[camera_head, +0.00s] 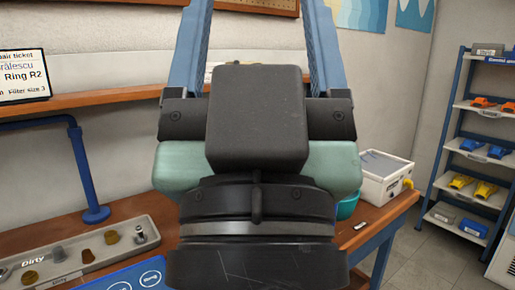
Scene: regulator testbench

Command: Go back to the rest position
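My gripper (257,40) fills the middle of the head view, raised in front of the workbench and pointing away from me. Its two blue fingers stand wide apart, one on each side of the dark palm block. Their tips run out of the top of the frame. The gripper body hides the middle of the workbench (136,215).
A grey tray marked "Dirty" (105,258) holds several small parts at lower left, near a blue mat (120,280) and blue post (85,165). A white box (383,178) and teal bowl (348,207) stand right. A blue rack (451,130) stands far right.

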